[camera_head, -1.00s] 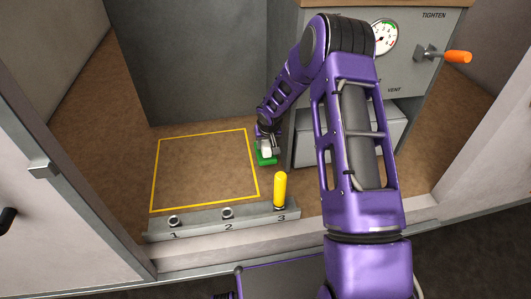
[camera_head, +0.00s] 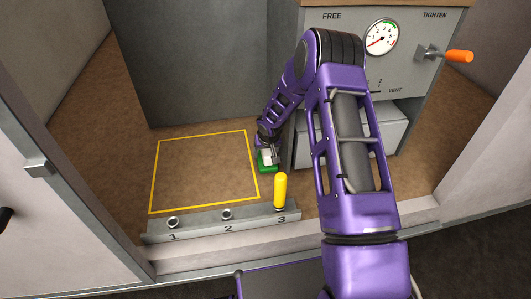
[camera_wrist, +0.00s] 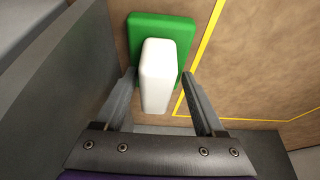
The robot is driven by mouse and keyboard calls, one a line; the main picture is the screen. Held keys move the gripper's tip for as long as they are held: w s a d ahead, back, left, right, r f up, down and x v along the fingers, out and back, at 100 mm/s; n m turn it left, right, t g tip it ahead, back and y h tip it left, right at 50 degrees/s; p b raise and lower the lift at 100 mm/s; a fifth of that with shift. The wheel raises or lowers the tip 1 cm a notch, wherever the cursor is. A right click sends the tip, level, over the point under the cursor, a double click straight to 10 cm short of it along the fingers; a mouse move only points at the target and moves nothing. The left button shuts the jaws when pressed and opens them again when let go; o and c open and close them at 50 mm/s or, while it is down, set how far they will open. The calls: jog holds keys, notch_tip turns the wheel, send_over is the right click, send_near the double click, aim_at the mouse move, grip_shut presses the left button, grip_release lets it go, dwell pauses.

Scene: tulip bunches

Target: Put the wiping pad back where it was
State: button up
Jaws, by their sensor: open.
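The wiping pad has a green base and a white block handle. In the head view the pad (camera_head: 267,161) lies on the brown floor just right of the yellow outlined square. It also shows in the wrist view (camera_wrist: 145,28), lying flat with its white handle toward me. My gripper (camera_wrist: 160,85) is open, with one finger on each side of the white handle and gaps visible between fingers and handle. In the head view my gripper (camera_head: 268,147) is right over the pad and partly hides it.
A metal rail (camera_head: 195,224) with sockets marked 1, 2 and 3 runs along the front; a yellow peg (camera_head: 281,190) stands at 3. A grey cabinet with a gauge (camera_head: 382,37) and an orange-handled lever (camera_head: 459,56) is at right. The yellow outlined area (camera_head: 203,171) is empty.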

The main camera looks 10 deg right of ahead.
jog(key=shift+r+p, duration=0.25)
jog(key=shift+p, duration=0.05)
jog(key=p+v, duration=0.1)
jog(key=v, duration=1.1)
jog(key=shift+p, duration=0.3)
